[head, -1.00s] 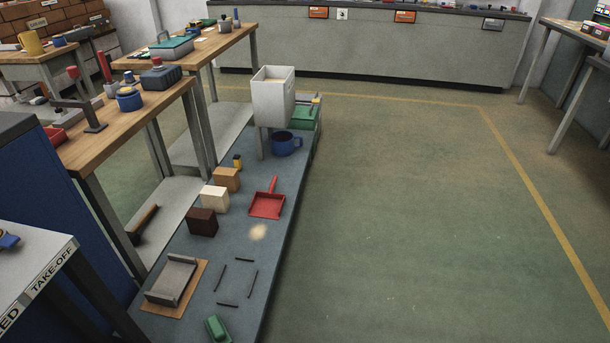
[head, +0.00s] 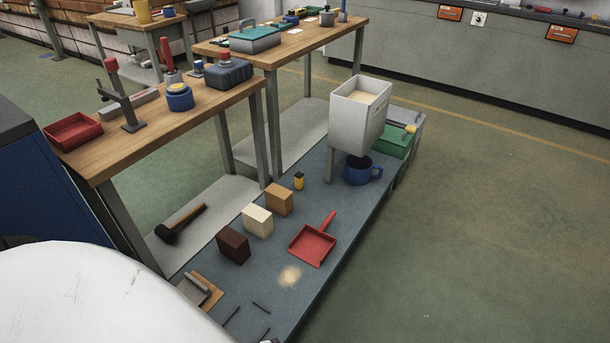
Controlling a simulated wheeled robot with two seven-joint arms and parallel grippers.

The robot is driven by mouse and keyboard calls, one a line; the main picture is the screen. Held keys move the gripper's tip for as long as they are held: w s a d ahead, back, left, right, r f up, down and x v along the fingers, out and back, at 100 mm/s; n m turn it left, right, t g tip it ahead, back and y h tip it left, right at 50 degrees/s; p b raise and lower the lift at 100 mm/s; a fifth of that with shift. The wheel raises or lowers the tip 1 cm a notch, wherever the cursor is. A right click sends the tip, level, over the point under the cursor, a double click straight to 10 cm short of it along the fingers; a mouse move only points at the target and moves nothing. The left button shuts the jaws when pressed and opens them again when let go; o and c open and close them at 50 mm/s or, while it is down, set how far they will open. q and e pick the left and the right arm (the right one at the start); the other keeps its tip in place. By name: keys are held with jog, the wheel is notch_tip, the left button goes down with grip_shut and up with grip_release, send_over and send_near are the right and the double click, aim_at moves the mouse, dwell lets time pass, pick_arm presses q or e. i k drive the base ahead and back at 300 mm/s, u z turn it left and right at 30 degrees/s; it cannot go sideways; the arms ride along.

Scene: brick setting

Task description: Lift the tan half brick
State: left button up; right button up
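The tan half brick (head: 279,200) stands on the low grey-blue bench top (head: 345,222), at the far end of a row of three blocks. A cream block (head: 257,221) is beside it, and a dark brown block (head: 233,245) is beyond that, nearer to me. The blocks are apart from each other. Neither of my grippers is in view. A large white rounded shape, perhaps part of my arm, covers the lower left and hides part of the bench.
A red dustpan (head: 313,244) lies right of the blocks, near a sandy patch (head: 290,275). A small yellow-black item (head: 299,181) stands behind the tan brick. Open floor (head: 480,230) lies to the right.

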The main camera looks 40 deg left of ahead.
aim_at(280, 200)
jog(key=i, duration=3.3)
jog(key=u, duration=4.6)
jog(key=i, duration=0.5)
jog(key=z, duration=0.05)
